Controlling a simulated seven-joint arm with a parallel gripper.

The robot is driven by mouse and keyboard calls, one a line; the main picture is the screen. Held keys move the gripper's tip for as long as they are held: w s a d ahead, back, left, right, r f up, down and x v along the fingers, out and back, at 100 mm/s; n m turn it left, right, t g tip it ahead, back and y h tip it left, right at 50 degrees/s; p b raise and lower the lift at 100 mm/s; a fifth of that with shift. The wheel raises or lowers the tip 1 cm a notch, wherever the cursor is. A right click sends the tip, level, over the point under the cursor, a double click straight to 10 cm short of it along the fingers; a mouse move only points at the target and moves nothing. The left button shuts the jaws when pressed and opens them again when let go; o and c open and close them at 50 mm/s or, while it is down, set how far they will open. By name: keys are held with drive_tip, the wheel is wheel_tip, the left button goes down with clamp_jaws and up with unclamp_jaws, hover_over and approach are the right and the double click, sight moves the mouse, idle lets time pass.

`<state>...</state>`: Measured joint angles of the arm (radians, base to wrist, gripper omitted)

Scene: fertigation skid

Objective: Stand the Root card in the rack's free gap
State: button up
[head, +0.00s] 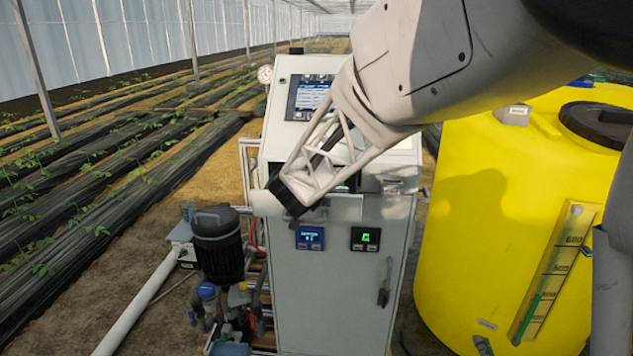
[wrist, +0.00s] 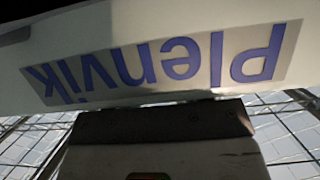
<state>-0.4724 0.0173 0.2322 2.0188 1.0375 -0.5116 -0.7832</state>
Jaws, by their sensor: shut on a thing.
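My gripper (head: 286,194) reaches down from the upper right to the front of the grey control cabinet (head: 345,270) in the head view. Its pale lattice fingers end in dark tips, just above a pale ledge (head: 340,209) on the cabinet front. A dark opening (head: 346,186) shows partly behind the fingers. The wrist view shows a pale surface with upside-down "Plenvik" lettering (wrist: 165,62) above a dark-edged plate (wrist: 165,122).
A screen (head: 310,97) sits on the cabinet's upper face, with two small displays (head: 310,238) below the ledge. A large yellow tank (head: 490,220) stands close on the right. A black pump (head: 217,245) and pipes stand at the left.

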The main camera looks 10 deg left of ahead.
drive_tip(key=shift+s+f, duration=0.25)
drive_tip(key=shift+f, duration=1.05)
drive_tip(key=o, duration=1)
drive_tip(key=shift+c, duration=0.2)
drive_tip(key=shift+s, duration=0.1)
drive_tip(key=shift+v, duration=1.15)
drive_tip(key=s+r, duration=0.4)
drive_tip(key=shift+s+r, duration=0.2)
drive_tip(key=shift+s, duration=0.05)
drive_tip(key=shift+r, duration=0.1)
